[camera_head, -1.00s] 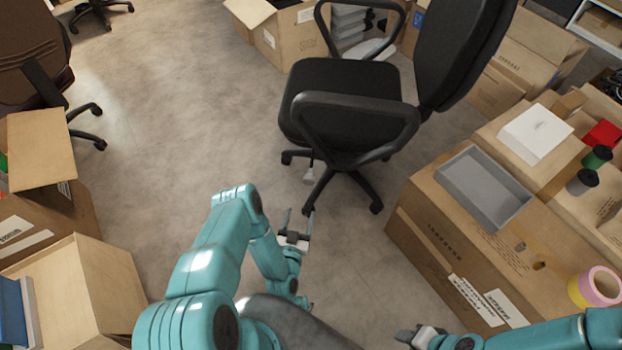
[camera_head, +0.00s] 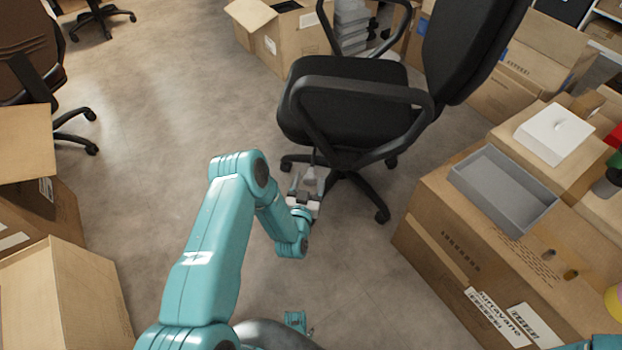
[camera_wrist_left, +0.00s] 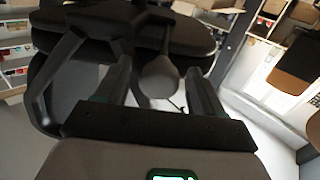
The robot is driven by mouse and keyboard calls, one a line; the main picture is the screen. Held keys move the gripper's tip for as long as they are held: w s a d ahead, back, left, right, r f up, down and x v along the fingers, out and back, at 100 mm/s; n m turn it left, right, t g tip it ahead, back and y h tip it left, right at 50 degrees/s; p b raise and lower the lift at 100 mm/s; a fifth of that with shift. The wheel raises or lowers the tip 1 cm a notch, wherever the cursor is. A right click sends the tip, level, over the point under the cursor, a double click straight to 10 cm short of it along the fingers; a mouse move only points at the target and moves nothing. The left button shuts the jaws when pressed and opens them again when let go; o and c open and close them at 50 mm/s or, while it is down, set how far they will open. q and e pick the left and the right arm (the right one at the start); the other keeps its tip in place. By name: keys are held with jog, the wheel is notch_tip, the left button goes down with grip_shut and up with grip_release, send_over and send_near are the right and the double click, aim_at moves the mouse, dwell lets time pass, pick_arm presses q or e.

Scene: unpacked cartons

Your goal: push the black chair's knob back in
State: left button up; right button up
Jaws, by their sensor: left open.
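The black chair (camera_head: 350,115) stands ahead of me with its seat and armrest toward me. Its knob (camera_head: 311,174) is a small grey paddle hanging under the seat edge. In the left wrist view the knob (camera_wrist_left: 158,78) shows as a dark rounded paddle on a stem below the seat (camera_wrist_left: 125,30). My left gripper (camera_head: 307,185) is open at the knob, low beside the chair's base. In the wrist view the left gripper's fingers (camera_wrist_left: 159,72) stand on either side of the knob, with gaps showing. I cannot tell the knob's exact depth between them. My right gripper is out of view.
A large carton (camera_head: 440,235) with a grey tray (camera_head: 503,188) on it stands right of the chair. Open cartons (camera_head: 65,300) stand at the left, another (camera_head: 275,40) behind the chair. A brown chair (camera_head: 35,65) is at far left. The floor between is clear.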

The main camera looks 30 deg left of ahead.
aim_at(311, 169)
pick_arm(q)
jog(key=shift+x, duration=1.3)
grip_shut()
jog(key=b+x, duration=0.3)
jog(key=x, duration=0.1)
jog(key=shift+w+a+r, duration=0.1)
jog(key=shift+a, duration=0.1)
grip_release()
jog(key=shift+w, duration=0.1)
